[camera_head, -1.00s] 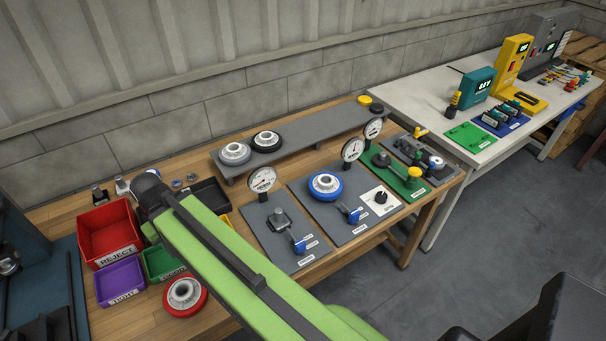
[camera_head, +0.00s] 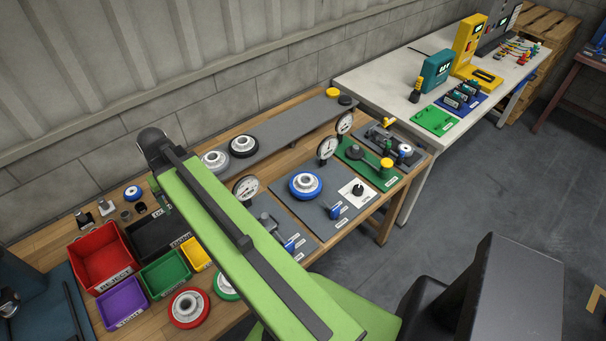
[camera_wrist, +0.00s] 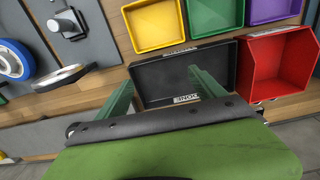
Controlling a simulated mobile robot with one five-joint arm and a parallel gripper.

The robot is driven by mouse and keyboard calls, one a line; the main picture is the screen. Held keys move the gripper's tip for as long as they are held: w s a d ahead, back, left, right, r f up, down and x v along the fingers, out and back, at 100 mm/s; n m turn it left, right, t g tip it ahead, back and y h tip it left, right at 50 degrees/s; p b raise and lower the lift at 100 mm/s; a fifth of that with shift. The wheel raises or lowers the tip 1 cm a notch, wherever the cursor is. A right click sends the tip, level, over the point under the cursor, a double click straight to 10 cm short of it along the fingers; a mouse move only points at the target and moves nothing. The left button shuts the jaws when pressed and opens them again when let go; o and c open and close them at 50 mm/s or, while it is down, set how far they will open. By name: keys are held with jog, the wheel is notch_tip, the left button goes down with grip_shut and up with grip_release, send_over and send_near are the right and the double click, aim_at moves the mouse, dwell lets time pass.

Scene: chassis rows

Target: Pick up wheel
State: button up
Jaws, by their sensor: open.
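Several wheels are in the head view. A grey wheel (camera_head: 215,160) and a black-rimmed wheel (camera_head: 243,146) lie on the raised grey shelf. A blue wheel (camera_head: 305,185) lies on a grey plate and shows partly at the left of the wrist view (camera_wrist: 14,62). A red wheel (camera_head: 188,307) lies on the bench front. A green-rimmed wheel (camera_head: 226,287) is partly hidden by my arm. My gripper (camera_wrist: 161,78) is open and empty, its green fingers spread over the black tray in the wrist view. My arm hides the fingertips in the head view.
A black tray (camera_wrist: 149,93), red bin (camera_head: 100,258), purple bin (camera_head: 122,303), green bin (camera_head: 166,274) and yellow bin (camera_head: 196,253) crowd the bench's left. Upright dial gauges (camera_head: 246,188) stand between shelf and plates. A white table (camera_head: 385,80) stands at right.

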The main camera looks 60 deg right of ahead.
jog(key=s+d+r+m+p, duration=0.1)
jog(key=s+d+r+m, duration=0.15)
jog(key=d, duration=0.75)
jog(key=s+d+r+m+p, duration=0.1)
jog(key=s+d+m, duration=0.25)
jog(key=d, duration=0.65)
jog(key=r+m+p, duration=0.2)
jog(key=m, duration=0.4)
send_over(305, 181)
jog(key=f+b, duration=1.3)
jog(key=shift+w, duration=0.2)
jog(key=shift+r, duration=0.1)
notch_tip(305, 181, down, 5)
jog(key=b, duration=0.5)
jog(key=shift+s+f, duration=0.15)
jog(key=shift+f, duration=0.05)
jog(key=shift+r, duration=0.2)
grip_shut()
